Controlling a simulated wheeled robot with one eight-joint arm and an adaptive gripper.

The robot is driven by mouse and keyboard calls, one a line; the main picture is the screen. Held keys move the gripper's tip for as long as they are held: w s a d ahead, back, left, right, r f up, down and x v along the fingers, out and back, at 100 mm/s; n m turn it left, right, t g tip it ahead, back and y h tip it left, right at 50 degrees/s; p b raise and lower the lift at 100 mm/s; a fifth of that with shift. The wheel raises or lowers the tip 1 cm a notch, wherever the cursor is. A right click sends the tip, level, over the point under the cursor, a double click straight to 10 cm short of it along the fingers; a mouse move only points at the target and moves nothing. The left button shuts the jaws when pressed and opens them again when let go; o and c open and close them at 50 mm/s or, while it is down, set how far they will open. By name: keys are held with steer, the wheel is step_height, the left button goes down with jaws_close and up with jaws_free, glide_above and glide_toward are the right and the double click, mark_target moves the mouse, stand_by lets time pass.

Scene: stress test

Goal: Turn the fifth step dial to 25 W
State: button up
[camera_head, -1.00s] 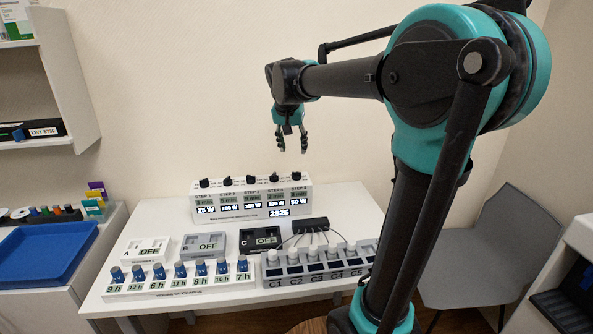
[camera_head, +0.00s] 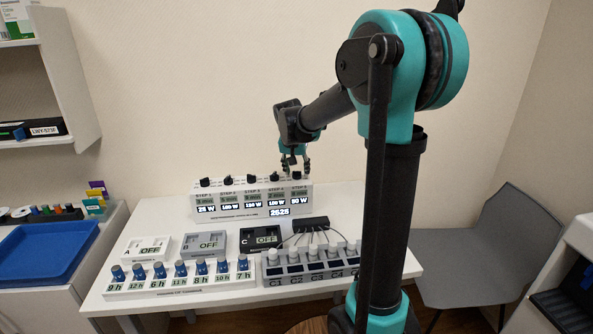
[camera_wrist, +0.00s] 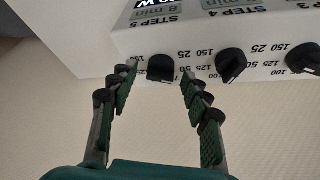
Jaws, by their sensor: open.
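The white step box (camera_head: 240,212) stands at the back of the table with a row of black dials on its top. The fifth step dial (camera_head: 296,176) is at the right end, and its display (camera_head: 300,201) seems to read 50 W. In the wrist view the step 5 dial (camera_wrist: 161,69) lies between my fingertips, a black knob beside printed numbers. My gripper (camera_head: 295,165) is open just above this dial; in the wrist view its green fingers (camera_wrist: 157,80) are spread to either side of the knob.
The step 4 dial (camera_wrist: 230,66) is close beside one finger. In front of the box are panels A, B (camera_head: 204,243) and C, a row of blue-capped vials (camera_head: 180,270) and a grey C1 to C5 rack (camera_head: 318,268). A grey chair (camera_head: 475,245) stands at right.

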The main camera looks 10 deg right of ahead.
jaws_close()
steer(key=shift+n, duration=0.3)
steer(key=n+y, duration=0.1)
steer(key=n, duration=0.2)
steer(key=shift+d+n+t+y, duration=0.15)
steer(key=shift+n+t+y, duration=0.15)
steer(key=shift+y, duration=0.1)
steer(key=shift+d+n+y, duration=0.1)
steer(key=shift+n+y, duration=0.7)
steer(key=shift+n, duration=1.5)
jaws_free()
